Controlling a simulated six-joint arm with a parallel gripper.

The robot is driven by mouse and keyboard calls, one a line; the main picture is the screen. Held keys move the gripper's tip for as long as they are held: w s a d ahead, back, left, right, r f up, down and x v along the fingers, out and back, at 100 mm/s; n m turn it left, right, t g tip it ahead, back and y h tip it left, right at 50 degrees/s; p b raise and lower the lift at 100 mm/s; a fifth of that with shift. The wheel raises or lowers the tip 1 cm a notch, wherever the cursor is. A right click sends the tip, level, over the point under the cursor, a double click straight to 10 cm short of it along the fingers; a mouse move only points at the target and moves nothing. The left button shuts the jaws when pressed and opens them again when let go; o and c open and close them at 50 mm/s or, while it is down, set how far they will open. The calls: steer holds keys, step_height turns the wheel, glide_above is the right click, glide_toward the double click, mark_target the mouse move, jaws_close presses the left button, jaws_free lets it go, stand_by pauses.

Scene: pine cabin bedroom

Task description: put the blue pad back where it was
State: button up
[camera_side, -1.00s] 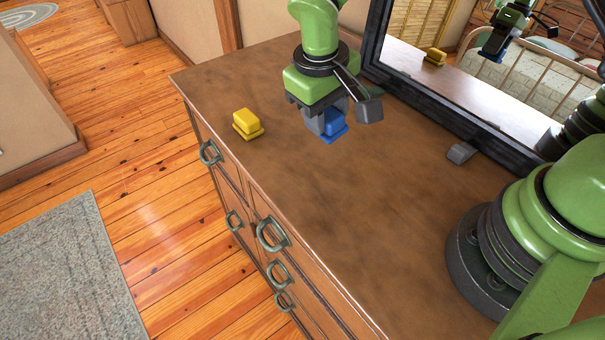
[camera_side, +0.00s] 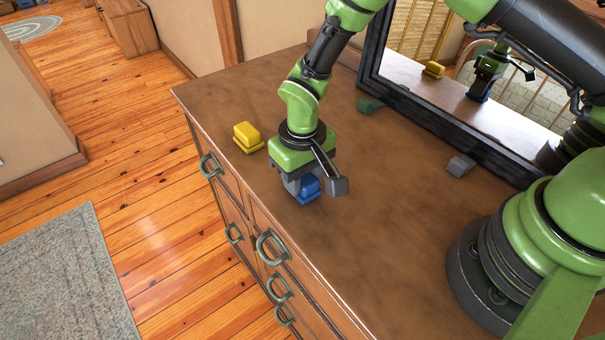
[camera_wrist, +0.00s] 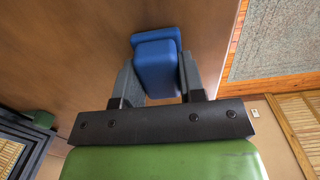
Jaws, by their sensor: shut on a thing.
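The blue pad (camera_side: 308,188) is a small stepped block with a wider lower part. My gripper (camera_side: 297,187) is shut on it near the dresser's front edge, right of and nearer the camera than the yellow block. In the wrist view the blue pad (camera_wrist: 156,62) sits between the two grey fingers (camera_wrist: 158,82). The side view does not clearly show whether its base touches the dresser top. The fingers partly hide the pad.
A yellow stepped block (camera_side: 247,137) stands on the dresser top (camera_side: 400,240) near its front edge. A dark green block (camera_side: 370,105) and a grey block (camera_side: 460,165) lie by the mirror frame (camera_side: 430,115). The middle of the top is clear.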

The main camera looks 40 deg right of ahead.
steer(key=o, duration=0.8)
steer(key=shift+f, duration=0.1)
step_height(320, 180, up, 12)
steer(key=shift+r, duration=0.15)
steer(key=s+d+r+m+t+y, duration=0.1)
steer(key=s+d+r+t, duration=0.2)
steer(key=r, duration=0.4)
steer(key=s+d+r+m+y, duration=0.1)
steer(key=s+d+r, duration=0.3)
steer(key=r, duration=0.4)
steer(key=shift+s+d+r+m+t, duration=0.4)
steer(key=shift+s+d+t, duration=0.25)
steer(key=shift+s, duration=1.15)
steer(key=shift+s+d+r+m+t, duration=0.25)
steer(key=shift+s+d+r+t, duration=0.45)
steer(key=shift+s, duration=1.1)
steer(key=shift+s+d+r+m+t, duration=0.45)
steer(key=shift+s+t, duration=0.3)
steer(key=shift+s, duration=1.05)
